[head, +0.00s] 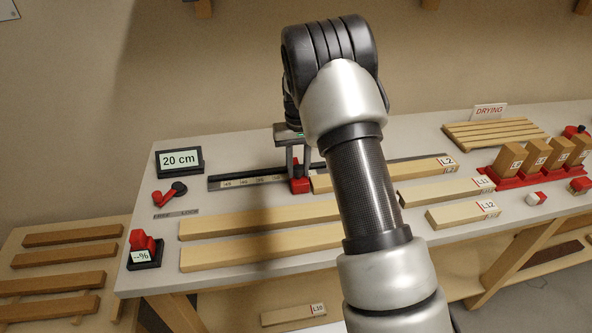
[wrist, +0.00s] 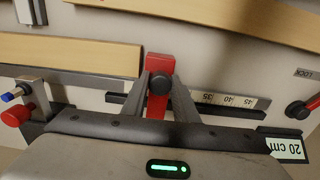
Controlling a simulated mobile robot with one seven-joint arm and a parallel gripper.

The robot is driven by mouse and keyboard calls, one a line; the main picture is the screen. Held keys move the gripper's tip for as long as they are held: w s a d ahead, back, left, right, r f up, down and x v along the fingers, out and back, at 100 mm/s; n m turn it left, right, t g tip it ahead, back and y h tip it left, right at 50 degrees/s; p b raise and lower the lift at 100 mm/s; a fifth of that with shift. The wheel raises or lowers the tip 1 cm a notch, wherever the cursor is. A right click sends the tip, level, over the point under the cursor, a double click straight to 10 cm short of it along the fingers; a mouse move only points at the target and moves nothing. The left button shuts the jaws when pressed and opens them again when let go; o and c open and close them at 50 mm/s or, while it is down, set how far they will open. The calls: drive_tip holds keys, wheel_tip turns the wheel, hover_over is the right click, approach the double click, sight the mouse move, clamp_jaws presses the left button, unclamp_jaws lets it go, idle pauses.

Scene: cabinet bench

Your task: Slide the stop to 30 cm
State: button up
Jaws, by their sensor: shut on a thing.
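The red stop (head: 299,184) sits on the dark rail (head: 225,184), right of the visible scale (head: 250,181). It has a black knob in the wrist view (wrist: 160,83). My gripper (head: 300,170) is shut on the stop, one finger on each side; it also shows in the wrist view (wrist: 159,80). The scale in the wrist view (wrist: 228,100) shows 35, 40 and 45; marks closer to the stop are hidden. A display (head: 180,159) reads 20 cm. A red lever (head: 163,197) beside the FREE/LOCK plate (head: 176,214) points left, towards FREE.
Board L2 (head: 415,170) lies along the rail, its left end close to the stop. Long boards (head: 245,220) lie in front. A red device with a % display (head: 144,249) stands front left. Upright blocks (head: 508,158) stand in a red rack at right. My arm hides the bench's middle.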

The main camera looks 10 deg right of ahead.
drive_tip(key=shift+a, duration=3.55)
drive_tip(key=shift+a+p, duration=0.35)
drive_tip(key=shift+a, duration=1.1)
drive_tip(key=o, duration=0.8)
drive_tip(key=shift+o, duration=0.2)
drive_tip(key=shift+r, duration=0.1)
